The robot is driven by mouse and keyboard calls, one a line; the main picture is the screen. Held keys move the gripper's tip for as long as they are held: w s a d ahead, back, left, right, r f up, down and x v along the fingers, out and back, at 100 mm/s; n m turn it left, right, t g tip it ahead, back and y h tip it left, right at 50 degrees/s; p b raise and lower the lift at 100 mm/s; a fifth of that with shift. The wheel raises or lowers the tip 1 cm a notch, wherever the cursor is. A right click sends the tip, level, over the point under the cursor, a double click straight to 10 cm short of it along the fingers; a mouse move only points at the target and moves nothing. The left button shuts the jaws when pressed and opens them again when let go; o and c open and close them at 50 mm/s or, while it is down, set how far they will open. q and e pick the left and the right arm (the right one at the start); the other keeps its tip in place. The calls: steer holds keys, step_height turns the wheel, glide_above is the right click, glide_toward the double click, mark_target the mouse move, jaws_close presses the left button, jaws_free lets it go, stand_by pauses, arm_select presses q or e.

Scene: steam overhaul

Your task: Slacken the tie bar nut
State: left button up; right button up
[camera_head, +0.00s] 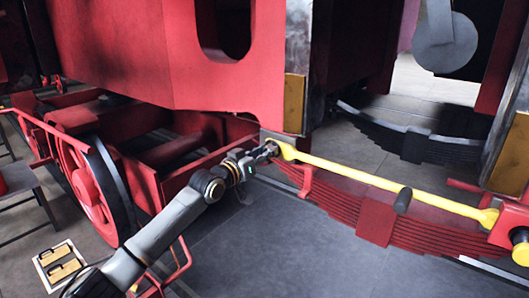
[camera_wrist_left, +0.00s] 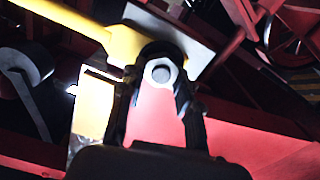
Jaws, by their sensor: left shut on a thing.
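The yellow tie bar (camera_head: 375,179) runs from the corner of the red frame down to the right. Its left end eye (camera_head: 286,150) is next to my left gripper (camera_head: 271,149). In the left wrist view the yellow bar (camera_wrist_left: 66,22) comes in from the upper left to a dark joint. A light round nut or bolt end (camera_wrist_left: 160,72) sits there, between the two dark fingers of my left gripper (camera_wrist_left: 158,85). The fingers are shut on it. The fingers and dark shadow hide the nut's sides. My right gripper is not in view.
A red leaf spring (camera_head: 376,222) lies under the bar. A dark cylinder (camera_head: 403,200) sticks out at mid-bar. A yellow plate (camera_head: 295,103) stands just above the joint. A spoked wheel (camera_head: 92,190) is at left. The grey floor (camera_head: 290,255) in front is clear.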

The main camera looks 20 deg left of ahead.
arm_select(q)
steer(key=shift+a+f+n+p, duration=0.1)
steer(key=shift+n+p, duration=1.8)
steer(key=shift+n, duration=2.95)
steer(key=shift+a+f+n+p, duration=0.1)
steer(key=shift+n+p, duration=1.75)
steer(key=shift+n, duration=3)
steer(key=o, duration=1.2)
steer(key=shift+w+f, duration=0.1)
steer(key=shift+c, duration=0.2)
steer(key=v, duration=1.2)
